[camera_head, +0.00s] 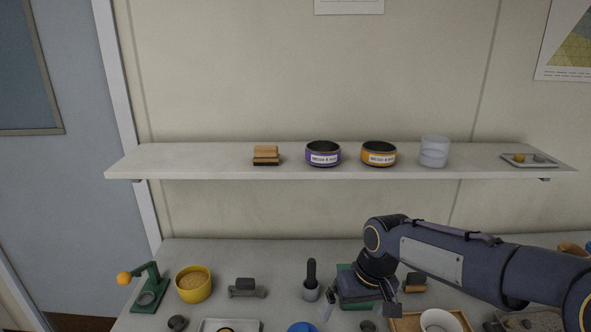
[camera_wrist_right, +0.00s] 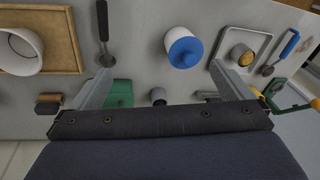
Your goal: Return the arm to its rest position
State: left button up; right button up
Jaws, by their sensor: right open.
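My right arm (camera_head: 450,262) reaches in from the right over the bench, bent at the wrist. My right gripper (camera_head: 359,307) points down over the front of the bench, partly in front of a green object (camera_head: 345,270). In the right wrist view the gripper (camera_wrist_right: 163,84) has its two fingers wide apart with nothing held between them. A blue-lidded white jar (camera_wrist_right: 184,48) shows beyond the gap. The green object (camera_wrist_right: 119,92) shows beside one finger. My left gripper is out of view.
A wooden tray (camera_wrist_right: 70,68) holds a white bowl (camera_wrist_right: 18,55). A pale tray (camera_wrist_right: 262,40) is near the jar. The bench also bears a yellow bowl (camera_head: 194,285) and a green stand (camera_head: 148,290). A shelf (camera_head: 210,160) with tins runs above; space between is mostly clear.

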jog(key=s+d+r+m+t+y, duration=0.1)
jog(key=s+d+r+m+t, duration=0.15)
jog(key=s+d, duration=0.6)
jog(key=s+f+m+t+b, duration=0.1)
jog(key=s+f+t, duration=0.1)
jog(key=s, duration=1.2)
jog(key=shift+f+m+y, duration=0.15)
jog(key=shift+m+y, duration=0.2)
jog(key=shift+y, duration=0.05)
